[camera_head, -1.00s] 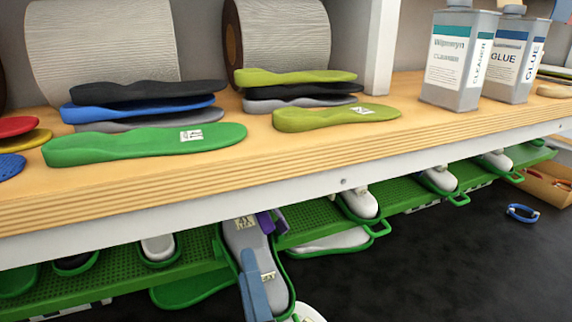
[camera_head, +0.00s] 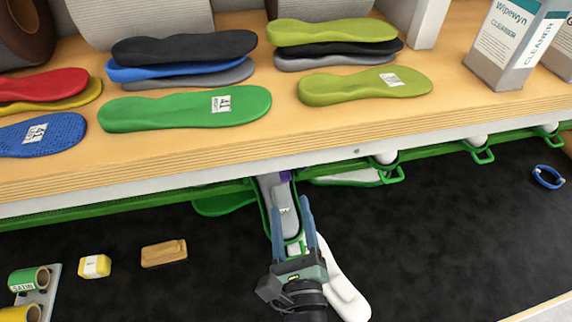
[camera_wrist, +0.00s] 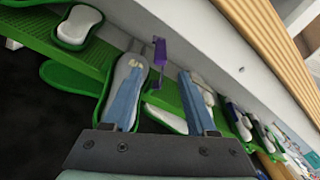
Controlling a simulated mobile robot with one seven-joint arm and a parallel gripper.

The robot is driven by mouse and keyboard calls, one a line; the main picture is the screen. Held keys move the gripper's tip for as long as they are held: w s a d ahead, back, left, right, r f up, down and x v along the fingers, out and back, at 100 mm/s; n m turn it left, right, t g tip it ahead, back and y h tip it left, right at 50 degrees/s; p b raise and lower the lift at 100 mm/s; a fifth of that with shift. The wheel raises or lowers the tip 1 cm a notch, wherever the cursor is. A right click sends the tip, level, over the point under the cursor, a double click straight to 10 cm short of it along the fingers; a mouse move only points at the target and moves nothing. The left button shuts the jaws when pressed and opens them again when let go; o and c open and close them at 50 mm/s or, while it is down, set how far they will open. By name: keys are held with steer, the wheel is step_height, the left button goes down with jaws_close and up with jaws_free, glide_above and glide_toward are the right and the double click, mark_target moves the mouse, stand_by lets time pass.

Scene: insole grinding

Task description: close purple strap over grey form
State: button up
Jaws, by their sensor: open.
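The grey form (camera_head: 284,205) sits in a green frame under the wooden shelf in the head view; it also shows in the wrist view (camera_wrist: 128,72). The purple strap (camera_wrist: 159,49) stands up at the right side of the form in the wrist view; only a bit of it (camera_head: 286,175) shows in the head view. My gripper (camera_head: 307,218) is open and empty, with blue fingers, over the near end of the form. In the wrist view my gripper's fingers (camera_wrist: 157,85) spread apart, the left one covering part of the form, the strap between and beyond them.
A white form (camera_head: 343,285) is at my gripper's right. A green rack (camera_head: 130,207) runs under the shelf. The dark floor (camera_head: 450,240) at right is mostly clear.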

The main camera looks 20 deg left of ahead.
mark_target(286, 181)
steer(key=p+x, duration=0.2)
steer(key=x, duration=0.7)
steer(key=shift+w+a, duration=0.1)
steer(key=shift+w, duration=0.1)
jaws_close()
stand_by(1.1)
